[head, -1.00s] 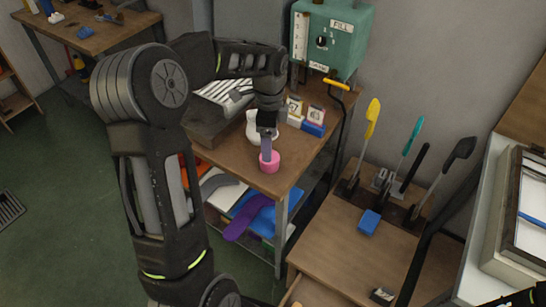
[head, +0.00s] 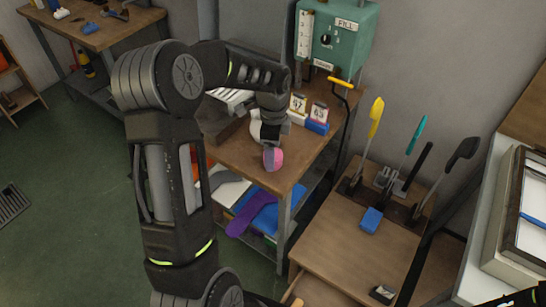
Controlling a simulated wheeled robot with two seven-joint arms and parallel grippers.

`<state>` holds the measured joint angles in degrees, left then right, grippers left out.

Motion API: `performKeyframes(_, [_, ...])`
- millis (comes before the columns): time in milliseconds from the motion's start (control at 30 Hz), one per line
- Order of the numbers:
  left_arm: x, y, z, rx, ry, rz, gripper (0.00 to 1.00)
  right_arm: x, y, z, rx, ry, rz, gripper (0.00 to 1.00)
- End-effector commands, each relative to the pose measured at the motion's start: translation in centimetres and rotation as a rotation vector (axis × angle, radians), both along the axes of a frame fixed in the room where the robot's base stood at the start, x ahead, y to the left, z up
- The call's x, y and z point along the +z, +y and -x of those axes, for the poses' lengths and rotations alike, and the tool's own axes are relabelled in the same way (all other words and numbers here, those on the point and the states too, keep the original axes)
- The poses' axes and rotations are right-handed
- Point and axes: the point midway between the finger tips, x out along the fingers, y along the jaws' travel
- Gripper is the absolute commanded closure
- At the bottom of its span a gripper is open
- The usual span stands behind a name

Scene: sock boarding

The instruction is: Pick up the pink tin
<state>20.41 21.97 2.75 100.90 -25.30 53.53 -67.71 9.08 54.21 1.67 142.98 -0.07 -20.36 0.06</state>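The pink tin (head: 278,159) is at the front corner of the wooden bench, just below my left gripper (head: 271,146). It looks tilted, with a rounded outline, part pink and part grey-violet. My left gripper points down and appears closed on the tin; its fingers are small and partly hidden by the wrist. I cannot tell whether the tin is clear of the bench top.
The wooden bench (head: 247,160) holds a white item (head: 256,128) behind the gripper and number cards (head: 319,112) with a blue block. A green box (head: 335,40) hangs above. A lower wooden table (head: 345,255) carries upright tools and a blue block (head: 371,220).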

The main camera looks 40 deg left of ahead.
Motion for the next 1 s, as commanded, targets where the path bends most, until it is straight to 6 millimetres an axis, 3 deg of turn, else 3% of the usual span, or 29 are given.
performKeyframes(200, [-2.5,0.0,0.0,-0.001,0.001,0.000,0.24,0.5,0.0,0.0,0.000,0.000,0.000,0.67])
performKeyframes(800, [-2.6,0.0,0.0,-0.001,0.000,0.001,0.24,0.4,0.0,0.0,0.000,0.000,0.000,0.67])
performKeyframes(1000, [-2.6,0.0,0.0,-0.001,0.000,0.001,0.40,0.4,0.0,0.0,0.000,0.000,0.000,0.67])
